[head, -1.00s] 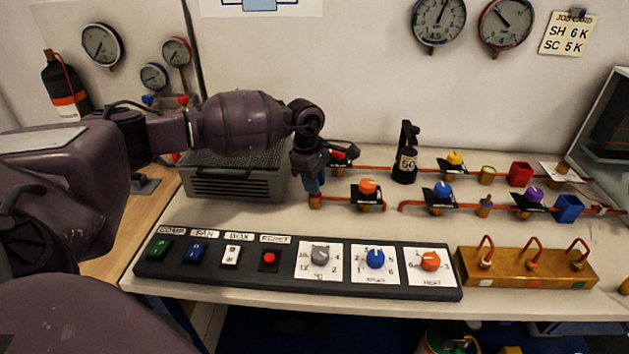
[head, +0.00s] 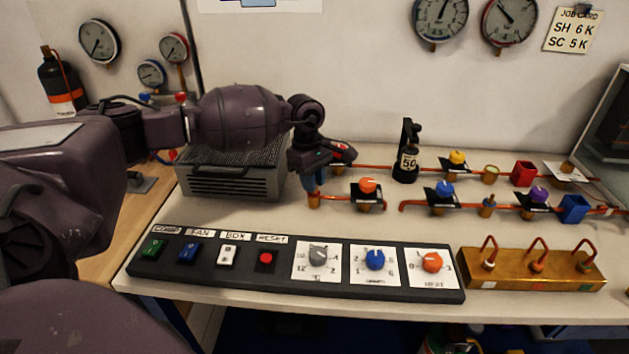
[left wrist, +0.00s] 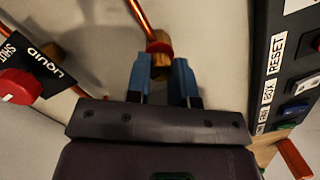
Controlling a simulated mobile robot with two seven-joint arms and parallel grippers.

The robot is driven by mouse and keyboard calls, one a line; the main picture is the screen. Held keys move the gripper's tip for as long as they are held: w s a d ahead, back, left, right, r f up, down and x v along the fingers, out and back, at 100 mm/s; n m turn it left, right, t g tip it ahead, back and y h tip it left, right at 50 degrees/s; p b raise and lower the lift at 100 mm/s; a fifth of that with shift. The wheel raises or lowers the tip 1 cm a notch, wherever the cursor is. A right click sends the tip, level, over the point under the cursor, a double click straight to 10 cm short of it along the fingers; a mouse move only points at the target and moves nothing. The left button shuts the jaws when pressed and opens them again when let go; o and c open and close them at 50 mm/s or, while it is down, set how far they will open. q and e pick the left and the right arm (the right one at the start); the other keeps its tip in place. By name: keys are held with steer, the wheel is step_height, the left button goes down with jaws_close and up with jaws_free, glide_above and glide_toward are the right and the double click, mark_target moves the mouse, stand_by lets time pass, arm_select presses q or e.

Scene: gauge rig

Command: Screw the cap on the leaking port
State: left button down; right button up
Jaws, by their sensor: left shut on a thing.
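My left gripper (head: 314,192) points down over the left end of the front copper pipe (head: 338,197). Its blue fingers are shut on a small brass cap (left wrist: 160,70), which also shows in the head view (head: 314,202). In the left wrist view the cap sits in line with the pipe end, against an orange-red ring (left wrist: 158,47). The fingers hide its sides, and I cannot tell how far it is threaded on. No leak is visible. My right gripper is not in view.
A red knob (left wrist: 16,87) on a black LIQUID plate is close to the gripper. A grey vented unit (head: 232,182) stands left of it. The switch panel (head: 290,268) lies in front.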

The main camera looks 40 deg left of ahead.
arm_select(q)
steer(key=shift+m+b, duration=0.6)
steer(key=shift+m, duration=0.6)
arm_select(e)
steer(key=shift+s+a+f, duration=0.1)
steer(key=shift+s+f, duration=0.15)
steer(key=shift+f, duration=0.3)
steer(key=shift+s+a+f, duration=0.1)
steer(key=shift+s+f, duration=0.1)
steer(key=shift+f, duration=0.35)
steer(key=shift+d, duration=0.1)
arm_select(q)
steer(key=shift+f+m+g, duration=0.15)
steer(key=shift+m+g, duration=0.15)
steer(key=shift+m, duration=0.1)
steer(key=shift+m+y+b, duration=0.3)
steer(key=shift+m+b, duration=1.05)
steer(key=shift+m, duration=0.85)
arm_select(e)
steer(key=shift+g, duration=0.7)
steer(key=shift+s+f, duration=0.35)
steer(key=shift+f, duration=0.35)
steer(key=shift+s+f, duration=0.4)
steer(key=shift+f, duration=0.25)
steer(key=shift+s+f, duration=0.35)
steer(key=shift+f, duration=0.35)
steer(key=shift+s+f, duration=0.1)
